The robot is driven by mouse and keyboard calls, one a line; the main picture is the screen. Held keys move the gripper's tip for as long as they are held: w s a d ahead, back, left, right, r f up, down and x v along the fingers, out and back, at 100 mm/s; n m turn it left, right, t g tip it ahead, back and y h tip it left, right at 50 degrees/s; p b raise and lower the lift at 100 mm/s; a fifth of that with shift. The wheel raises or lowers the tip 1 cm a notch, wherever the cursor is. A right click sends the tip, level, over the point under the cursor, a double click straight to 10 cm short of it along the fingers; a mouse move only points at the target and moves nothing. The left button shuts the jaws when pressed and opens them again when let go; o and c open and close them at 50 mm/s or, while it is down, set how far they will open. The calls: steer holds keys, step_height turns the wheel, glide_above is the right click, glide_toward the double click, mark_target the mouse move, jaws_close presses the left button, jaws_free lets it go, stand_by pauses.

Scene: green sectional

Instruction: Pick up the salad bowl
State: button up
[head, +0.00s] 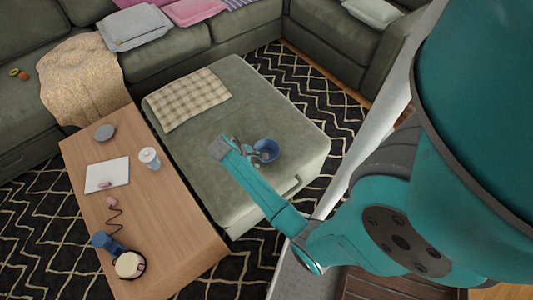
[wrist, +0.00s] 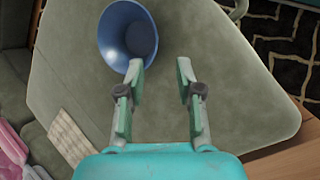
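The salad bowl is a blue bowl (head: 267,150) on the green ottoman (head: 285,110). In the wrist view the bowl (wrist: 116,32) is at the top, left of centre, with its inside partly facing the camera. My gripper (wrist: 160,64) is open, its two fingers spread apart with nothing between them. The left fingertip overlaps the bowl's lower right rim in the picture; I cannot tell whether it touches.
A checked cloth (head: 189,98) lies on the ottoman's far left part. A wooden table (head: 165,225) alongside holds a white cup (head: 149,157), a tablet-like white sheet (head: 107,175) and blue headphones or a similar item (head: 105,243). The ottoman around the bowl is clear.

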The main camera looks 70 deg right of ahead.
steer(key=x, duration=0.5)
steer(key=shift+d+r, duration=0.1)
steer(key=shift+d, duration=0.05)
steer(key=shift+d+x, duration=0.2)
steer(key=shift+x, duration=2.7)
steer(key=shift+w+r, duration=0.1)
jaws_close()
